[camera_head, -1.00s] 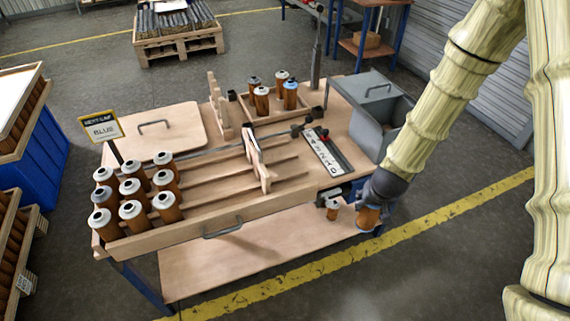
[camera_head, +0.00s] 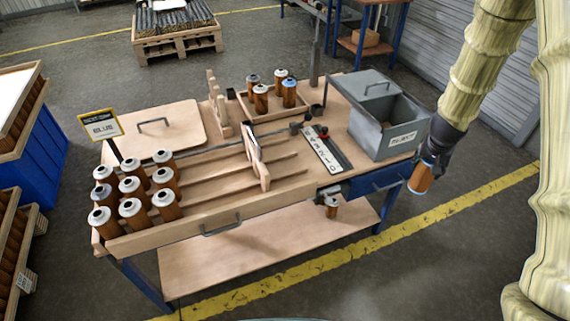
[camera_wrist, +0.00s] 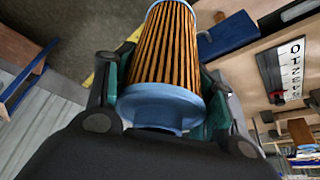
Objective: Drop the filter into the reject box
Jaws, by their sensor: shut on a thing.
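My gripper (camera_head: 431,160) is shut on a filter (camera_head: 420,177) with orange-brown pleats. In the wrist view the same filter (camera_wrist: 165,60) shows a light-blue end cap, with gripper fingers on both sides of it. The filter hangs tilted in the air, just right of the table's right end and lower than the box rim. The reject box (camera_head: 385,137) is a grey open bin labelled REJECT, at the right end of the table, with a grey lid tipped up behind it. The inside floor of the box is mostly hidden.
Several white-topped filters (camera_head: 132,186) stand in the left tray lanes. A small wooden tray (camera_head: 262,116) at the back holds more filters. A black-and-white gauge board (camera_head: 325,150) lies left of the box. Another filter (camera_head: 332,207) sits below the table's front edge.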

